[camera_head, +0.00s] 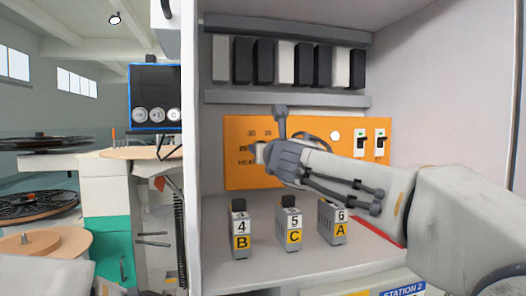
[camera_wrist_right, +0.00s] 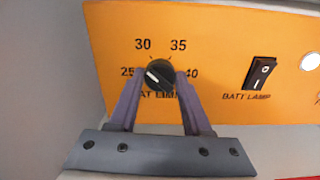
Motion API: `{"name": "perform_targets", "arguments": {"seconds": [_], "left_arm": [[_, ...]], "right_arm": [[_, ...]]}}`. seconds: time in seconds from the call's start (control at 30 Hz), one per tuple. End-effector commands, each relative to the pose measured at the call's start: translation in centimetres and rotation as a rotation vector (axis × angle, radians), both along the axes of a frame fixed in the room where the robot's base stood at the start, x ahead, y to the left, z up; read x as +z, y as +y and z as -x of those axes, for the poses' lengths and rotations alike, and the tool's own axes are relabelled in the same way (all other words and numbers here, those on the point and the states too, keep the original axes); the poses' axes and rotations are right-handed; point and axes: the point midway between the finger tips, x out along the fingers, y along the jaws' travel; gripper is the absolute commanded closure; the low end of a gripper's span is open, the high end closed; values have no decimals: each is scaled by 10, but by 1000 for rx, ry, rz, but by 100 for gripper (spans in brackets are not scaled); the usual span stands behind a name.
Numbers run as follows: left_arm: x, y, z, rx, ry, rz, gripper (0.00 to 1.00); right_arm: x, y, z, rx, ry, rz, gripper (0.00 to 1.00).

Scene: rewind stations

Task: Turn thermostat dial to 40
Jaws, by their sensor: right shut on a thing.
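The thermostat dial (camera_wrist_right: 158,76) is a small black round knob on an orange panel (camera_wrist_right: 215,35). Printed numbers 25, 30, 35 and 40 run around it from left to right. Its white pointer mark lies on the left side and points up-left, near 25. My right gripper (camera_wrist_right: 157,72) is shut on the dial, with one finger on each side of it. In the head view the right gripper (camera_head: 262,152) reaches the panel and hides most of the dial and some numbers. My left gripper is not in view.
A black rocker switch (camera_wrist_right: 262,73) labelled BATT LAMP is right of the dial. Grey blocks marked B (camera_head: 241,228), C (camera_head: 289,224) and A (camera_head: 332,221) stand on the shelf below. A row of black and white modules (camera_head: 287,62) is above.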

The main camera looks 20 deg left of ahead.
Motion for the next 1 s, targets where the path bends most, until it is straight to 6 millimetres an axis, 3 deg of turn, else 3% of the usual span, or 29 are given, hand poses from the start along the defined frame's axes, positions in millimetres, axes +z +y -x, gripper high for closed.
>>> {"name": "perform_targets", "arguments": {"seconds": [1.0], "left_arm": [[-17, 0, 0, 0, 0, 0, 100]], "right_arm": [[-2, -1, -1, -1, 540, -799, 100]]}}
